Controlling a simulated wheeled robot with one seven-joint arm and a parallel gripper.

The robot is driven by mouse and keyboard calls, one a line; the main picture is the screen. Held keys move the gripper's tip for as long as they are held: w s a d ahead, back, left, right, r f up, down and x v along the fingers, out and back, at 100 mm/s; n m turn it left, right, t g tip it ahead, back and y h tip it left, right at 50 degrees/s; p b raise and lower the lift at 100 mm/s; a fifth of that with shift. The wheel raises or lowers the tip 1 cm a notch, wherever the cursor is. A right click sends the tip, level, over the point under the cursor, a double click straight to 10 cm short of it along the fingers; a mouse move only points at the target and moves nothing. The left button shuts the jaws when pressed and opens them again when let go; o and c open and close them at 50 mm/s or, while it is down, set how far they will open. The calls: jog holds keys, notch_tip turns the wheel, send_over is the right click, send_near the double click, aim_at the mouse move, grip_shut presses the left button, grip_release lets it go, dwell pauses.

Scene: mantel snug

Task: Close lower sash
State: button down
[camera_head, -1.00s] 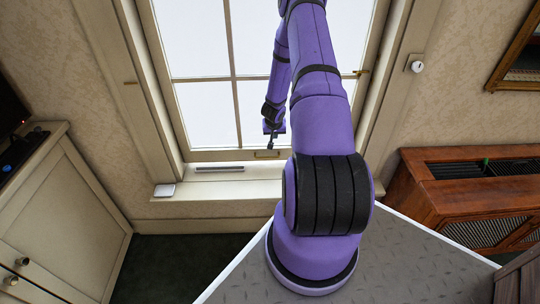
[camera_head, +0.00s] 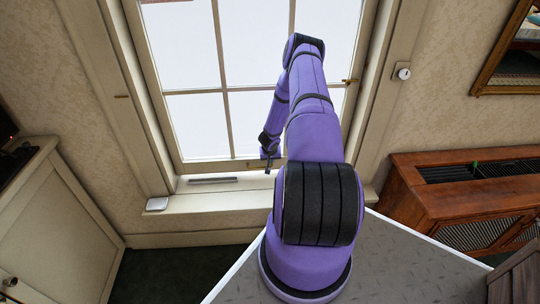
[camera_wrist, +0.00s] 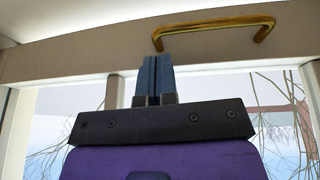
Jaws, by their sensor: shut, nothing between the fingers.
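The lower sash is the white-paned window frame in the head view, with its bottom rail (camera_head: 215,164) just above the sill. In the wrist view the rail (camera_wrist: 90,58) crosses the upper part of the picture, and a brass handle (camera_wrist: 215,30) is fixed to it. My gripper (camera_head: 268,170) is in front of the rail, right of its middle. In the wrist view my gripper (camera_wrist: 153,62) is shut and empty, its fingertips over the rail just left of the handle's left end. Whether they touch the rail, I cannot tell. Any gap under the sash is unclear.
A dark slot (camera_head: 213,180) and a small white box (camera_head: 157,203) are on the sill. A brass catch (camera_head: 350,81) sits on the right of the window frame. A pale cabinet (camera_head: 65,235) stands left, a wooden radiator cover (camera_head: 440,200) right.

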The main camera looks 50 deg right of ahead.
jog(key=shift+s+x, duration=0.1)
jog(key=shift+x, duration=0.5)
jog(key=shift+s+x, duration=0.15)
jog(key=shift+x, duration=0.5)
notch_tip(320, 180, down, 4)
jog(key=shift+f, duration=0.1)
jog(key=shift+s+a+f, duration=0.1)
jog(key=shift+f, duration=0.05)
